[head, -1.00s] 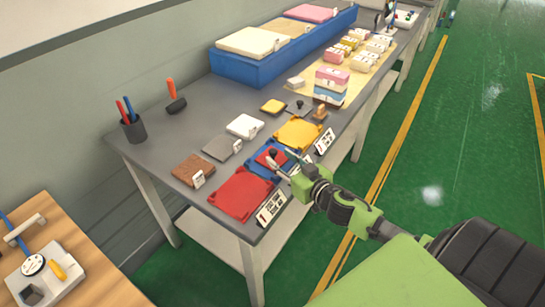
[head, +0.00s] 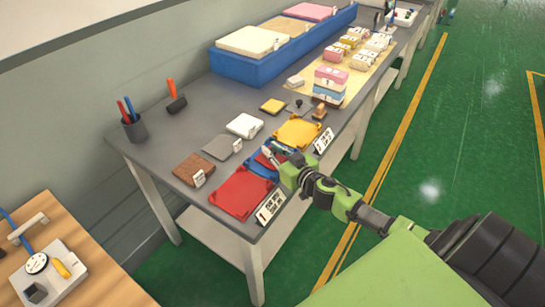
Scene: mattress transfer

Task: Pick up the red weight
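The red weight (head: 264,157) is a small red block with a dark knob, lying in the blue tray (head: 254,168). My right gripper (head: 275,153) is over the blue tray, at the weight, and hides most of it. I cannot tell whether the fingers touch the weight or have closed on it. My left gripper is not in view.
A red tray (head: 240,194) and a yellow tray (head: 298,132) flank the blue tray, with number cards at the table's front edge. Brown, grey and white sample blocks lie behind. A pen cup (head: 133,130) stands at the left, a blue bin (head: 240,70) at the back.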

